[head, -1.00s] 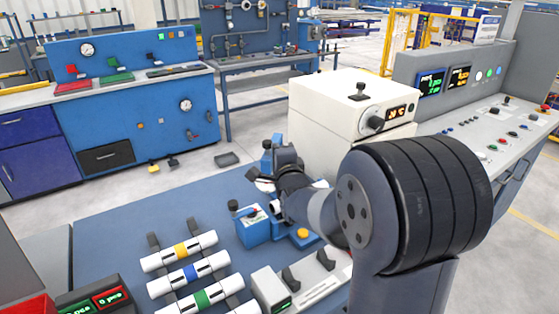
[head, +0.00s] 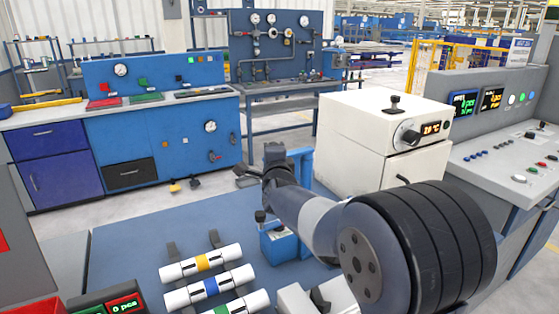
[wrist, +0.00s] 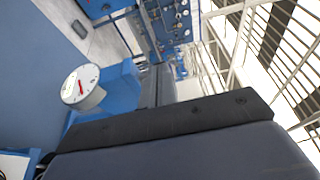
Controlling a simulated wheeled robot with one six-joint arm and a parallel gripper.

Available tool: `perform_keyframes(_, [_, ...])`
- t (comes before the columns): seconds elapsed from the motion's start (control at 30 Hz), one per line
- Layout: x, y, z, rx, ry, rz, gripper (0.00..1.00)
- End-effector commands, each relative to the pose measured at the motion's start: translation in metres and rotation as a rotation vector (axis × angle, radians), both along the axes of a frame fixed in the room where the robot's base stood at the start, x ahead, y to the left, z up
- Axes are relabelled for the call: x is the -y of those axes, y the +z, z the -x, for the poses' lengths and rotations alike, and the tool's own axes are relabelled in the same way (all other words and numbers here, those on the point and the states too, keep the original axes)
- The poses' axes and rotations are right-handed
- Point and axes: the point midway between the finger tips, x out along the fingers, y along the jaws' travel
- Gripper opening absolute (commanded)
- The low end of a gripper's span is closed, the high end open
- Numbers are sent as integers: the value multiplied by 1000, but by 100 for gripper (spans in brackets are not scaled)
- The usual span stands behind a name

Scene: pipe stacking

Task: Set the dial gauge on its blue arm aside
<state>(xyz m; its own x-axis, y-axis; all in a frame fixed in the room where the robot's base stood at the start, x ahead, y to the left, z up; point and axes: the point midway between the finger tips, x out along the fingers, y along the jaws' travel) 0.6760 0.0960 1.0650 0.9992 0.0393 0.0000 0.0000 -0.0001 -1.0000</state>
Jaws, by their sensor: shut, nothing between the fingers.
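The dial gauge (wrist: 81,87) shows in the wrist view as a round white face with a red needle. It is on the end of its blue arm (wrist: 122,86), which also shows in the head view (head: 301,163) just behind my gripper. The gauge face is not visible in the head view. My gripper (head: 275,152) is shut and empty, pointing up close to the blue arm; I cannot tell whether they touch. My dark gripper body fills the lower wrist view.
A blue block (head: 283,246) with a black knob stands below my arm. White pipes with coloured bands (head: 205,262) lie on dark rails at the front. A white oven-like box (head: 350,140) stands to the right. The blue tabletop (head: 140,238) is clear at left.

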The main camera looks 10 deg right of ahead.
Motion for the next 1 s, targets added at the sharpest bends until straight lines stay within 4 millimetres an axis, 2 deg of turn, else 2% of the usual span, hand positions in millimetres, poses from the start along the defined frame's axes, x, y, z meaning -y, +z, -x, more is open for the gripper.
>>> perform_keyframes(0.33, [-7,0,-10,-1,0,0,0])
perform_keyframes(1.0, [-5,-2,-8,2,-1,-1,0])
